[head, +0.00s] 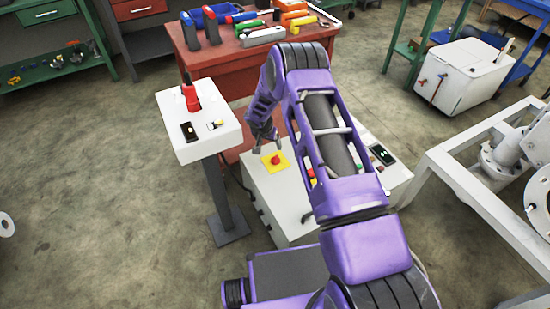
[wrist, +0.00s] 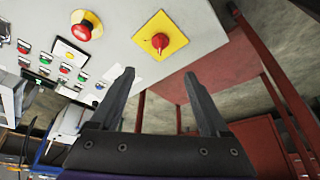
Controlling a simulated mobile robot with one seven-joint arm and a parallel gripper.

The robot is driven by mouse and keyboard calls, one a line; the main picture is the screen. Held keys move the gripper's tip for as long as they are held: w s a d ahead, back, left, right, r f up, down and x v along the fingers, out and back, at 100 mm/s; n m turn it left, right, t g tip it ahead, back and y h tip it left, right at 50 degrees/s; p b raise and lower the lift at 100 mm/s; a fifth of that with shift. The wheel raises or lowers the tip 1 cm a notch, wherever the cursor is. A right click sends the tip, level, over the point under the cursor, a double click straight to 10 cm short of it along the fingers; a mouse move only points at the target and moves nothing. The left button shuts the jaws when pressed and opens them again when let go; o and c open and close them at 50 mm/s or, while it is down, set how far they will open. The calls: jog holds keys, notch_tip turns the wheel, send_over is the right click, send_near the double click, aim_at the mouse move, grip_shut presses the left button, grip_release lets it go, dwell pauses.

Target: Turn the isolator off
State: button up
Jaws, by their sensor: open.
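The isolator is a red knob (wrist: 160,41) on a square yellow plate, set on the light grey control cabinet (wrist: 215,22). In the head view the isolator (head: 275,160) is on the cabinet's top, just below my gripper (head: 263,142). In the wrist view my gripper (wrist: 158,74) is open and empty. Its two dark fingers point towards the isolator, one on each side of its line, and the knob appears beyond the fingertips, apart from them. The knob's exact turn position is too small to tell.
A red mushroom button (wrist: 82,30) with a yellow collar and several small coloured buttons share the panel. A white pedestal (head: 205,140) with a red-handled tool stands left of the cabinet. A red workbench (head: 215,58) with tools is behind. A white frame (head: 470,185) is at right.

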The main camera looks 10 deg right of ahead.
aim_at(275, 158)
jog(key=b+x, duration=0.3)
jog(key=x, duration=1.2)
jog(key=shift+d+f+b, duration=0.15)
jog(key=shift+f+b, duration=0.2)
jog(key=shift+b, duration=0.05)
jog(key=shift+c, duration=0.2)
grip_shut()
